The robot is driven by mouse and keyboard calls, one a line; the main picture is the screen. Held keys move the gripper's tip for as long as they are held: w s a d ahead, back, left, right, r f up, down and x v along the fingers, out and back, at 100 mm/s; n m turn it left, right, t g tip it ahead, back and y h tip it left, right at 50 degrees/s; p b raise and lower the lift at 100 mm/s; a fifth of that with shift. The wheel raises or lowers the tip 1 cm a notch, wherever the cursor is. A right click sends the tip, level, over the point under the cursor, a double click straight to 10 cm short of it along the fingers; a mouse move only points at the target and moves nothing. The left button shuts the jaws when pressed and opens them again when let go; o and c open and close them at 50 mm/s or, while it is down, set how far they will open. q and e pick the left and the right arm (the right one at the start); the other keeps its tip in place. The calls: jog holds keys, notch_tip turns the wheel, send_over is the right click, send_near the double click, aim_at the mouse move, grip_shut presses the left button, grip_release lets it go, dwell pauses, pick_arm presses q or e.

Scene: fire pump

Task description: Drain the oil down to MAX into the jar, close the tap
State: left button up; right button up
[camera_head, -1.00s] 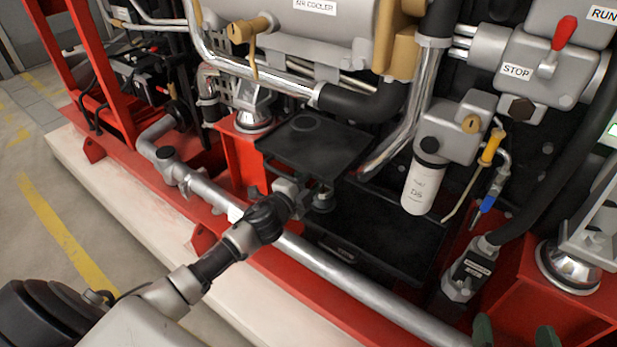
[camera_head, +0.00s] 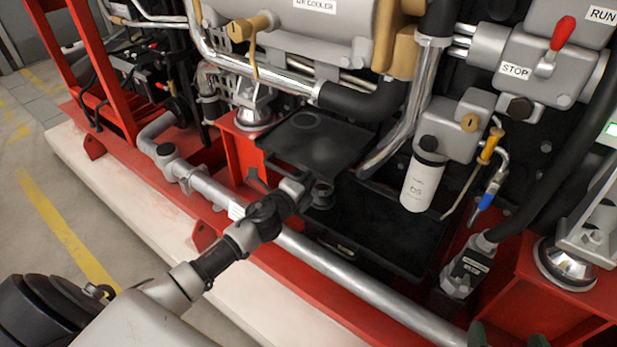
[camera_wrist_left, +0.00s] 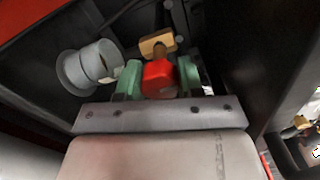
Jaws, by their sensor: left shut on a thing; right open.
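My left gripper (camera_wrist_left: 160,80) has its green fingers either side of a red tap handle (camera_wrist_left: 159,78), shut on it. A brass tap body (camera_wrist_left: 157,45) shows just beyond the handle. In the head view my left gripper (camera_head: 303,190) reaches in under a black plate, and its fingers and the tap are hard to make out. A grey round flanged piece (camera_wrist_left: 90,68) lies left of the fingers; I cannot tell whether it is the jar. No oil level or MAX mark is readable. My right gripper (camera_head: 509,339) shows two green fingertips apart at the bottom edge, empty.
A black plate (camera_head: 300,150) overhangs my left gripper, with a dark tray (camera_head: 395,240) below. A silver pipe (camera_head: 350,273) runs along the red frame in front. A white filter (camera_head: 420,185), yellow-handled rod (camera_head: 490,147) and blue-handled valve (camera_head: 487,201) stand right.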

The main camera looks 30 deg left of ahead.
pick_arm(q)
jog(key=shift+f, duration=0.1)
jog(key=o, duration=0.9)
jog(key=shift+o, duration=0.2)
jog(key=s+a, duration=0.1)
jog(key=s, duration=0.9)
jog(key=shift+s+a+p, duration=0.2)
jog(key=shift+s+p, duration=0.15)
jog(key=shift+p, duration=0.05)
pick_arm(e)
jog(key=shift+s+d+f+g+h, duration=0.2)
jog(key=shift+s+f+g, duration=0.15)
jog(key=shift+f+g, duration=0.2)
jog(key=shift+s+d+f+g+h, duration=0.1)
jog(key=shift+s+d+f+g, duration=0.05)
jog(key=shift+s+f+g, duration=0.3)
jog(key=shift+w+f, duration=0.1)
